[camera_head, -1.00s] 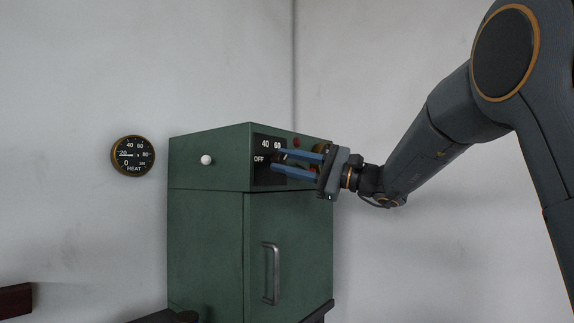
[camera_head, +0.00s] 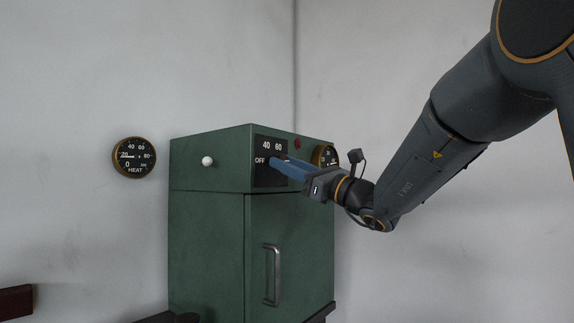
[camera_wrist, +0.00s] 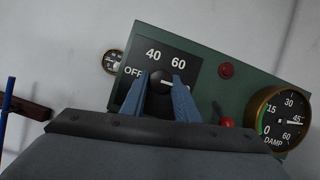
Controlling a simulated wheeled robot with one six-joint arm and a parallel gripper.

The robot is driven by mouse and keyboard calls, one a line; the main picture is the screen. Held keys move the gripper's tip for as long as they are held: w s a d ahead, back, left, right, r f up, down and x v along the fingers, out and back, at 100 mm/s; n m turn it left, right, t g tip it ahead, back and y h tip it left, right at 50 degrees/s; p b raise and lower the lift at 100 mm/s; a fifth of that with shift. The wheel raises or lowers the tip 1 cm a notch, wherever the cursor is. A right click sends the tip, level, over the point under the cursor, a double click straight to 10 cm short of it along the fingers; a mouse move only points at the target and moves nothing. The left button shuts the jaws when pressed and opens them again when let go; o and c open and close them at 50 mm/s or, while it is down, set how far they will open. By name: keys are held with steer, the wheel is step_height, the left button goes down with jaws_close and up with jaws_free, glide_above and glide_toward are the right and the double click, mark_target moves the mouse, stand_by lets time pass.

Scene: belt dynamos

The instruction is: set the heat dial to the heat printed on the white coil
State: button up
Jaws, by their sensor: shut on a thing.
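The heat dial is a dark round knob (camera_wrist: 164,82) on a black panel of the green cabinet, marked OFF, 40 and 60. In the wrist view its white mark points right, towards the right finger; any number there is hidden. My gripper (camera_wrist: 160,79) is shut on the knob, with one blue finger on each side. In the head view my gripper (camera_head: 272,163) reaches the panel (camera_head: 266,180) from the right and hides the knob. The white coil is not seen in either view.
The green cabinet (camera_head: 208,230) has a white knob (camera_head: 207,161) and a door handle (camera_head: 270,275). A HEAT gauge (camera_head: 134,157) hangs on the wall at left. A DAMP gauge (camera_wrist: 280,118), a red lamp (camera_wrist: 226,70) and another red part (camera_wrist: 228,122) are right of the dial.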

steer(key=shift+m, duration=0.5)
steer(key=o, duration=1.1)
steer(key=shift+c, duration=0.2)
steer(key=b+v, duration=0.1)
steer(key=v, duration=0.6)
steer(key=shift+s+d+f+b, duration=0.2)
steer(key=shift+s+d+b, duration=0.05)
steer(key=shift+s+b, duration=0.1)
steer(key=shift+w, duration=0.1)
